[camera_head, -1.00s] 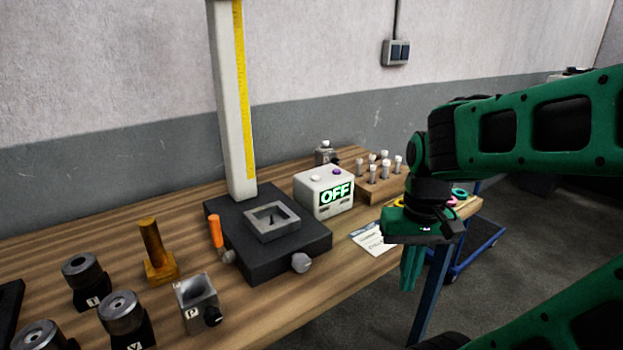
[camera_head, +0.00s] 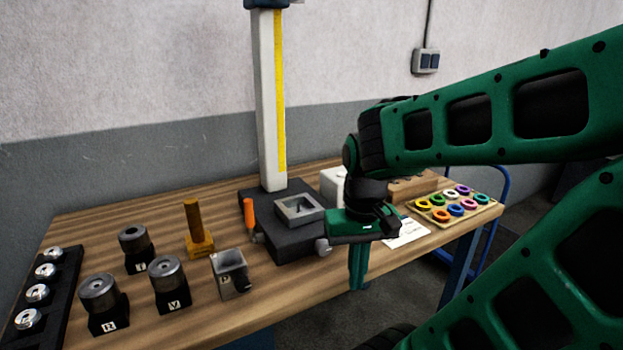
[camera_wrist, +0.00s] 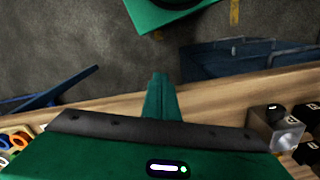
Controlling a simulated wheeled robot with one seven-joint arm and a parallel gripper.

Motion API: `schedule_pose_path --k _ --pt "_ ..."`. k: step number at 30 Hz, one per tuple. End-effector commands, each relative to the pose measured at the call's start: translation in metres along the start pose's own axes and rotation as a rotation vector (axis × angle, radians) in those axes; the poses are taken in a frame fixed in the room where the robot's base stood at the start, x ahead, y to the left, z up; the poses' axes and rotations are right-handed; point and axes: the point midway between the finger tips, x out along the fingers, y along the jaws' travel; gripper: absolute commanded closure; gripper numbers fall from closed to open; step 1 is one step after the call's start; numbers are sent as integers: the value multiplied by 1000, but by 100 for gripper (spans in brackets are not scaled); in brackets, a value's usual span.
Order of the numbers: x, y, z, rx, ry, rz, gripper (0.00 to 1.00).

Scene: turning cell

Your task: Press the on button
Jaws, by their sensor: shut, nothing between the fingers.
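The white control box (camera_head: 331,183) stands at the back of the bench, right of the black base with the tall column. My arm and gripper cover most of it. Its display and the buttons on its top are hidden, so I cannot tell which one is the on button. My gripper (camera_head: 358,284) points down, shut and empty, at the front edge of the bench, nearer to me than the box. In the wrist view its shut fingers (camera_wrist: 158,97) show over the bench edge, and the box is not visible.
The black base (camera_head: 285,241) with its tall column (camera_head: 268,110) stands left of my gripper. A paper card (camera_head: 408,232) and a tray of coloured rings (camera_head: 470,217) lie to the right. Several metal parts and a grey block (camera_head: 229,270) stand to the left.

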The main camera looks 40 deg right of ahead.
Motion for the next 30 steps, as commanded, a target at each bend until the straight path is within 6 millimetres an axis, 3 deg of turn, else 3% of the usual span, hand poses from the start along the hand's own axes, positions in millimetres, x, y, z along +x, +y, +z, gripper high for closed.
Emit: schedule_pose_path --k 14,17,20,24,30 --pt "-6 5 6 3 17 -12 100" --pt "-13 3 -10 20 46 -36 100" --pt "-26 -5 -47 50 103 -83 100" --pt "-58 -3 -120 126 228 -177 100" --pt "-112 19 -225 235 423 -303 100"
